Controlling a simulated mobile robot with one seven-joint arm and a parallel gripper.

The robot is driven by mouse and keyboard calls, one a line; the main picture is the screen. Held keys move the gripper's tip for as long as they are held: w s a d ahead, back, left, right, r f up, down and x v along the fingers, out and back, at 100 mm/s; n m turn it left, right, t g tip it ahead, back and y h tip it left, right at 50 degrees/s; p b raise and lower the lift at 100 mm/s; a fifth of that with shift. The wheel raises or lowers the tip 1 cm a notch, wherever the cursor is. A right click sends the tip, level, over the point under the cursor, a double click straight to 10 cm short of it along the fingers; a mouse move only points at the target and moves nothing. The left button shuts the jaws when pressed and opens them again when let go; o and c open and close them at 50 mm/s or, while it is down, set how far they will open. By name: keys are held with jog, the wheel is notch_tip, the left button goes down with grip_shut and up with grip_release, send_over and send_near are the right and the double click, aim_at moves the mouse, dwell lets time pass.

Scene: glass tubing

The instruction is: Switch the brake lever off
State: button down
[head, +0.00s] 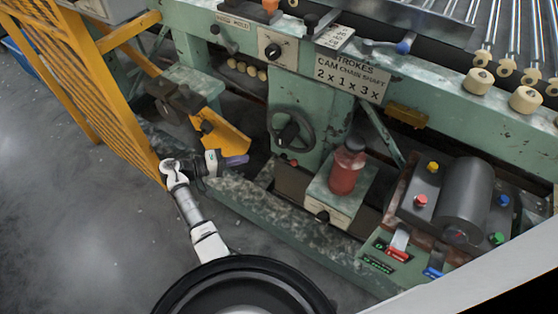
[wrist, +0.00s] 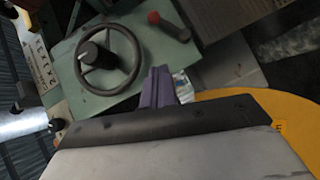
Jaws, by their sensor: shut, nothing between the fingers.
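A small lever with a red knob (head: 285,158) sits below the handwheel on the green machine front. In the wrist view the red-knobbed lever (wrist: 155,18) stands out from the green panel, beside the handwheel. No brake label is readable, so I cannot confirm that it is the brake lever, nor its setting. My gripper (head: 238,160) is left of this lever in the head view, low in front of the machine and apart from it. Its purple fingers (wrist: 157,86) are shut and empty, pointing toward the panel.
The spoked handwheel (head: 290,130) is close to the lever. A yellow bracket (head: 222,136) stands right behind my gripper. A red bottle (head: 347,168) stands on a box to the right. A yellow mesh guard (head: 60,70) is at left; open floor (head: 90,220) lies in front.

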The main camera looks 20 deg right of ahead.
jog(key=s+d+f+p, duration=0.1)
jog(key=d, duration=0.5)
jog(key=s+d+f+p, duration=0.1)
jog(key=d+f, duration=0.1)
jog(key=d, duration=0.4)
jog(key=shift+s+d, duration=0.25)
jog(key=shift+d, duration=0.05)
jog(key=shift+s+d+f+m+y, duration=0.15)
jog(key=shift+s+m+y, duration=0.1)
jog(key=shift+m+y, duration=0.15)
jog(key=f+m+t+y, duration=0.1)
jog(key=s+d+m+t+y, duration=0.1)
jog(key=m, duration=0.1)
jog(key=shift+s+d+f+y, duration=0.15)
jog(key=shift+s+f+y, duration=0.15)
jog(key=shift+f+y, duration=0.1)
dwell(0.4)
